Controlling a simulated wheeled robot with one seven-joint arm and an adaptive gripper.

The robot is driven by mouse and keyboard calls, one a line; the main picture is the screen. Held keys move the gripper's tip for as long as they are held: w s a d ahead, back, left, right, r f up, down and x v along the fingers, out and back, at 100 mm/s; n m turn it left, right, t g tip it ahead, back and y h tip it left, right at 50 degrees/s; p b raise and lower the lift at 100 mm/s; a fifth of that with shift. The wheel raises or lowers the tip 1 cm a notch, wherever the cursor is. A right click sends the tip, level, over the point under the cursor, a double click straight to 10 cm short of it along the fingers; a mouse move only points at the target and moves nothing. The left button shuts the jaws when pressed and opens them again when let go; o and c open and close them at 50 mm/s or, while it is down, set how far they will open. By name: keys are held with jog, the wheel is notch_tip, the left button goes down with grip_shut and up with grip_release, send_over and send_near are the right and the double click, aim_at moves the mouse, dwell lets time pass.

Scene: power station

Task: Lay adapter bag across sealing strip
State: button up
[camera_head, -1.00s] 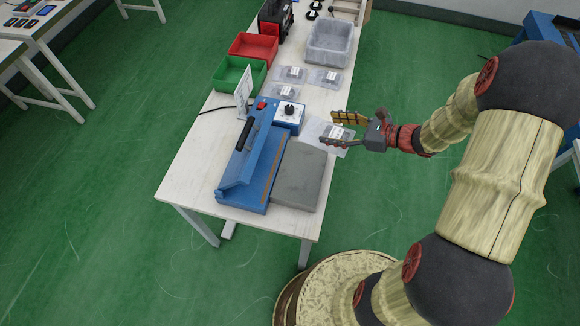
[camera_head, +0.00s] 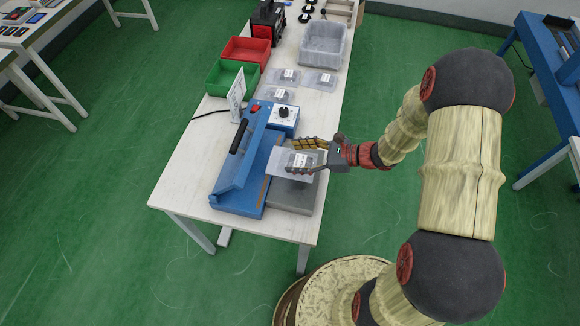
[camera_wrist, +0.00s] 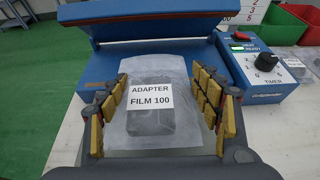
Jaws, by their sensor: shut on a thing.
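The adapter bag (camera_head: 291,168) is a clear flat bag with a white label; in the wrist view (camera_wrist: 150,126) the label reads ADAPTER FILM 100. My gripper (camera_head: 309,156) is shut on the bag, with its yellow-padded fingers along both sides. The bag is over the grey block (camera_head: 290,200), its far edge close to the sealer. The blue heat sealer (camera_head: 237,187) has its arm raised. Its sealing strip (camera_head: 266,184) runs along the base; in the wrist view the bag's far end hides part of it. Whether the bag touches the strip, I cannot tell.
The timer box (camera_head: 284,121) stands at the sealer's far end, with a white sign (camera_head: 237,95) nearby. Further back are more bags (camera_head: 319,79), a green bin (camera_head: 232,79), a red bin (camera_head: 247,50) and a grey bin (camera_head: 325,43).

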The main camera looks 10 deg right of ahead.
aim_at(290, 165)
jog(key=shift+w+a+f+b, duration=0.15)
jog(key=shift+a+f, duration=0.3)
jog(key=shift+f, duration=0.15)
jog(key=shift+w+a+f+b, duration=0.15)
jog(key=shift+a+f, duration=0.3)
jog(key=shift+f, duration=0.1)
jog(key=shift+a+f+b, duration=0.15)
jog(key=shift+f+b, duration=0.5)
jog(key=shift+f, duration=0.95)
jog(key=shift+f, duration=0.1)
jog(key=o, duration=1.2)
